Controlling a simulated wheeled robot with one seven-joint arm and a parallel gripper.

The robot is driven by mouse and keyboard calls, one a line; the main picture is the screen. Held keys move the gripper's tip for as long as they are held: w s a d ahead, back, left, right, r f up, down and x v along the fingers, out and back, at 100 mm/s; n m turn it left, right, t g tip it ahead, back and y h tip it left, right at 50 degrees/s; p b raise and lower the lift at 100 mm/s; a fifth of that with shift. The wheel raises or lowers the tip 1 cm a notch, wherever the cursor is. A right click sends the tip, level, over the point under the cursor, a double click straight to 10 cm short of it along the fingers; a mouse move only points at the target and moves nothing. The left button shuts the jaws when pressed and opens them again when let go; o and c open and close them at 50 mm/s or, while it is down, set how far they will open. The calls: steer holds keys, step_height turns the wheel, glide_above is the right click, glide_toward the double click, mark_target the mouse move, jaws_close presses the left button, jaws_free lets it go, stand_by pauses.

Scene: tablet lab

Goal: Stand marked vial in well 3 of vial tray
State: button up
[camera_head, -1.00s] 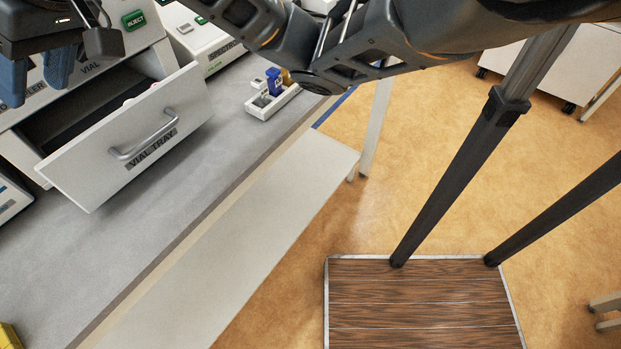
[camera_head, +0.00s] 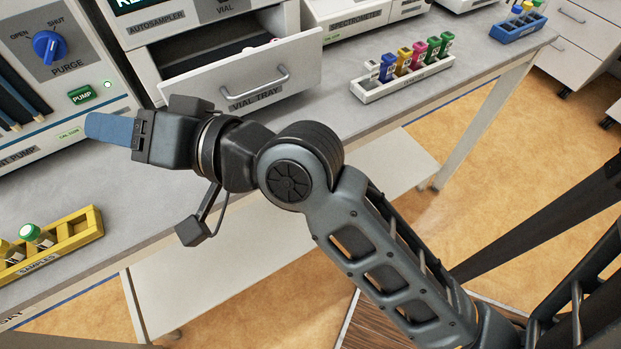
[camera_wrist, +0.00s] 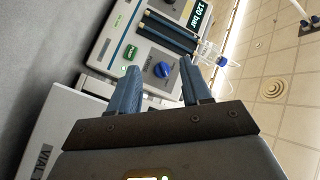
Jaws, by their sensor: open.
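The vial tray (camera_head: 300,72) is a pulled-out drawer in the autosampler. Its wells are mostly hidden by the front panel, with only small pale and pinkish bits showing inside. A yellow samples rack (camera_head: 88,226) at the left edge of the head view holds a vial with a green cap (camera_head: 30,232) and another partly cut-off vial. I cannot tell which vial is marked. My gripper (camera_head: 100,127) is in front of the pump unit, left of the drawer, pointing left. In the wrist view its blue fingers (camera_wrist: 163,75) are apart with nothing between them.
A white rack (camera_head: 372,95) with several coloured items stands on the bench right of the drawer. A blue rack (camera_head: 518,30) is farther right. The pump unit (camera_head: 80,70) with its blue purge knob stands behind my gripper. The bench front between samples rack and drawer is partly under my arm.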

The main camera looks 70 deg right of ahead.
steer(key=s+f+g+h, duration=0.1)
steer(key=s+f+h, duration=0.1)
steer(key=s+f, duration=0.6)
steer(key=s+d+f+n, duration=0.1)
steer(key=s+n, duration=0.3)
steer(key=s, duration=0.7)
steer(key=s+d+f+n+g, duration=0.1)
steer(key=s+d+n, duration=0.2)
steer(key=s, duration=0.8)
steer(key=shift+d+n, duration=0.2)
steer(key=shift+n, duration=0.8)
